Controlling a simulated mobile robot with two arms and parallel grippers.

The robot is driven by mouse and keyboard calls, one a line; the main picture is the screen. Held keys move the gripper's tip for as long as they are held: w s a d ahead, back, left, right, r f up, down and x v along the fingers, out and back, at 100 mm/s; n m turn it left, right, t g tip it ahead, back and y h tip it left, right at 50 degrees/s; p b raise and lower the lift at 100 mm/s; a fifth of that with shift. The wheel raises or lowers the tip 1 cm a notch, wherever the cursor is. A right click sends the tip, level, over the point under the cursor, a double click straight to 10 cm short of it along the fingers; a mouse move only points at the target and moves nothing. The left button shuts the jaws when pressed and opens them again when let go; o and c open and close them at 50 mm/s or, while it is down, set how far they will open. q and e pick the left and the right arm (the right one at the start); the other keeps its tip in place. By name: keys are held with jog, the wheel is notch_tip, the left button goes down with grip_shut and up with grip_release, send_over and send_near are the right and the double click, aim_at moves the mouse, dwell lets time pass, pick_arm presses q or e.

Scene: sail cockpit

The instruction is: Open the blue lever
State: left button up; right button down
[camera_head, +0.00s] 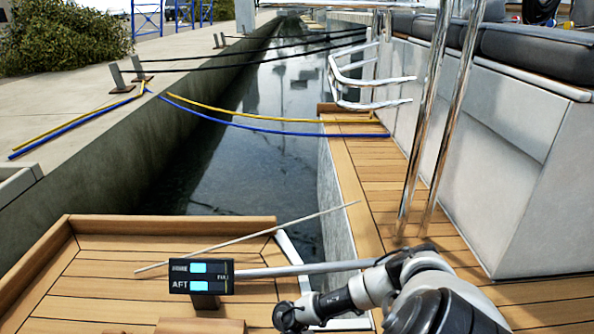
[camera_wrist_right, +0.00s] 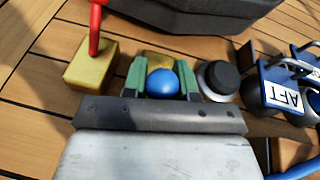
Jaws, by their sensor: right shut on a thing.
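The blue lever (camera_wrist_right: 163,83) shows in the right wrist view as a round blue knob, with part of a yellow block (camera_wrist_right: 158,61) visible behind it. My right gripper (camera_wrist_right: 163,80) has green fingers on either side of the knob and is shut on it. The lever's shaft, if any, is hidden below the knob. In the head view my right arm comes in at the lower right; its gripper and the lever cannot be made out there. My left gripper is in neither view.
Beside the knob stand a red lever (camera_wrist_right: 96,32) on a yellow block (camera_wrist_right: 91,66) and a black knob (camera_wrist_right: 222,76). Blue AFT-labelled hardware (camera_wrist_right: 279,92) is at right. The head view shows an AFT panel (camera_head: 201,276), steel posts (camera_head: 428,130) and open water (camera_head: 235,150).

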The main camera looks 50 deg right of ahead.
jog(key=shift+w+f+b, duration=0.1)
jog(key=shift+f+b, duration=0.1)
jog(key=shift+b, duration=0.15)
jog(key=shift+d+g+y, duration=0.1)
jog(key=shift+g+y, duration=0.2)
jog(key=c, duration=0.9)
grip_release()
jog(key=shift+r, duration=0.1)
